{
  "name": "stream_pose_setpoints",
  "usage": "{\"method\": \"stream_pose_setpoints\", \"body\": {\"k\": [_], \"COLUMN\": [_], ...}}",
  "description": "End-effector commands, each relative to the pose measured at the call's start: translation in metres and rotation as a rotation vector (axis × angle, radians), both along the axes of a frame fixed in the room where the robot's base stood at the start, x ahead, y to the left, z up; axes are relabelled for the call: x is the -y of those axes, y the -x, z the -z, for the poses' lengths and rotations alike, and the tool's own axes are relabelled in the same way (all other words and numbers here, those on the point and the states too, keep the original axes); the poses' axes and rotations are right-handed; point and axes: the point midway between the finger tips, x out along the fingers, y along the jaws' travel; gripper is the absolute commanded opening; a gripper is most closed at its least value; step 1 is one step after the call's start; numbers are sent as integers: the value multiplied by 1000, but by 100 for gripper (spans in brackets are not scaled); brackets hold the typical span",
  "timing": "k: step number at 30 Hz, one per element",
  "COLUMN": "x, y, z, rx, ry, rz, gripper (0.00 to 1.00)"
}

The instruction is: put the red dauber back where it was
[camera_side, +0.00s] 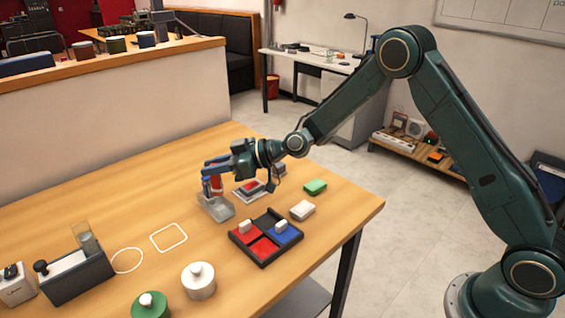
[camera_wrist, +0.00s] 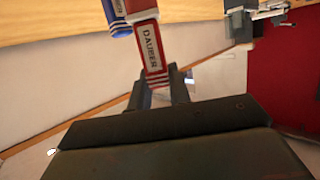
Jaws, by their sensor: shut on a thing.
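The red dauber (camera_side: 216,184) is between the jaws of my gripper (camera_side: 207,168), which is shut on it. In the wrist view the red dauber (camera_wrist: 151,48) shows its white "DAUBER" label, with my gripper's fingers (camera_wrist: 160,92) at its lower end in the picture. A blue dauber (camera_wrist: 118,16) is beside it, and it shows in the side view as a small blue strip (camera_side: 206,187). A grey holder (camera_side: 217,209) is directly below the daubers. My gripper partly hides them, and I cannot tell whether the red dauber is seated in it.
A dark tray (camera_side: 266,262) with red, black and blue pads stands in front. A grey plate with a red block (camera_side: 250,188), a green block (camera_side: 315,187) and a white block (camera_side: 302,210) are nearby. White outlines (camera_side: 169,237) mark the table to the left.

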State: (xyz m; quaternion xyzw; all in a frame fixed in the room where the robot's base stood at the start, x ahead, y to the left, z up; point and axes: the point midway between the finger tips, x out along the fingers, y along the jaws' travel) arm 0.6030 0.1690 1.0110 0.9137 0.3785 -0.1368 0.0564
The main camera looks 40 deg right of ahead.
Motion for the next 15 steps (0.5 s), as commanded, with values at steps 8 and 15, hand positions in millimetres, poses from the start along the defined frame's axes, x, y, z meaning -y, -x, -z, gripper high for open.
{"method": "stream_pose_setpoints", "body": {"k": [8,15], "x": [0,0], "y": [0,0], "z": [31,38], "rx": [-2,1], "ry": [-1,0], "rz": [1,1], "gripper": [0,0]}}
